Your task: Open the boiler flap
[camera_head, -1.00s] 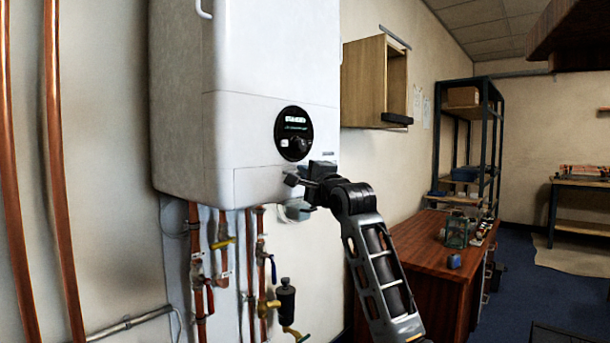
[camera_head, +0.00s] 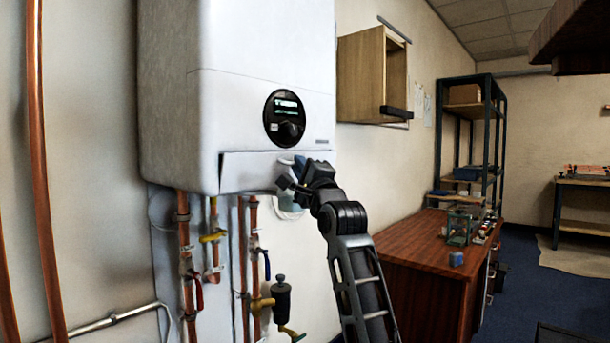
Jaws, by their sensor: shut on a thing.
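The white boiler (camera_head: 265,55) hangs on the wall at the left of the head view. Its flap (camera_head: 246,172) is the low white panel at the bottom front. The flap's left end and lower edge now stand out from the boiler front, so it is tilted a little open. My gripper (camera_head: 286,183) is at the flap's lower right part, shut on the flap. The exact contact is small and partly hidden by the jaws and wrist.
A round black control panel (camera_head: 285,118) sits above the flap. Copper pipes and valves (camera_head: 187,260) hang below the boiler. An open wooden wall cabinet (camera_head: 362,75) and a wooden desk (camera_head: 412,255) stand to the right.

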